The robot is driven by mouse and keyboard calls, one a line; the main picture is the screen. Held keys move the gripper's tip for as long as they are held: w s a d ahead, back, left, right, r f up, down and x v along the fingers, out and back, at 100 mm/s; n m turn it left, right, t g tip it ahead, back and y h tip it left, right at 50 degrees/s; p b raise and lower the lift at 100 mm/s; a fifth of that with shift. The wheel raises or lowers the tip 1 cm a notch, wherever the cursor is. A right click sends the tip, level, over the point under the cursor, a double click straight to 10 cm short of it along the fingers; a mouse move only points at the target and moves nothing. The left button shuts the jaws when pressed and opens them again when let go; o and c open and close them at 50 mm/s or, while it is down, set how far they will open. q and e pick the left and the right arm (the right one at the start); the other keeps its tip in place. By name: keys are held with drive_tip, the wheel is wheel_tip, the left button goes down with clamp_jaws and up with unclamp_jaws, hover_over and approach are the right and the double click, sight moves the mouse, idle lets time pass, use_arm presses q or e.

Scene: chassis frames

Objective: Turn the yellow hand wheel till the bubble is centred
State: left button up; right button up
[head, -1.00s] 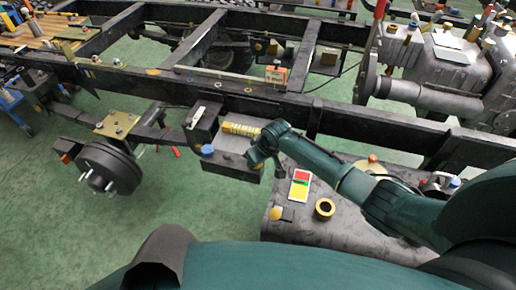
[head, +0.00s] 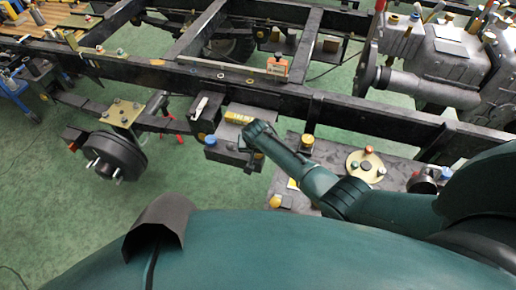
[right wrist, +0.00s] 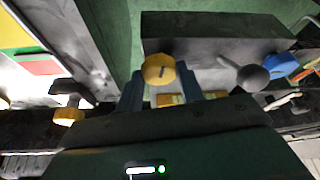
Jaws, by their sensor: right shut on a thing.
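A yellow faceted knob with a dark slot, which looks like the hand wheel (right wrist: 158,69), sits between the fingers of my right gripper (right wrist: 160,88) in the right wrist view. The gripper is shut on it. A yellow lettered block (head: 240,117) lies just beyond the gripper. I cannot make out a bubble in either view. My left gripper is not in view.
A black ball-ended lever (right wrist: 250,77) and a blue cap (right wrist: 280,65) stand right of the wheel in the wrist view. The dark chassis rail (head: 370,117) runs behind. A wheel hub (head: 106,157) is at left. Green floor (head: 75,220) is open at lower left.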

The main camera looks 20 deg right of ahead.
idle(0.5)
drive_tip(key=o, duration=1)
drive_tip(key=shift+s+r, duration=0.1)
drive_tip(key=shift+r, duration=0.1)
use_arm(q)
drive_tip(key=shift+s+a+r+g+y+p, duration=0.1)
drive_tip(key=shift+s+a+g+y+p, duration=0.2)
drive_tip(key=shift+p, duration=0.65)
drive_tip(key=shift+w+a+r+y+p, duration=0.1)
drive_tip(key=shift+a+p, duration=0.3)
drive_tip(key=shift+p, duration=0.5)
use_arm(e)
drive_tip(key=shift+v, duration=6.4)
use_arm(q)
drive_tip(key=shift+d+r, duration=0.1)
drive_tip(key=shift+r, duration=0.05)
use_arm(e)
drive_tip(key=shift+a, duration=0.1)
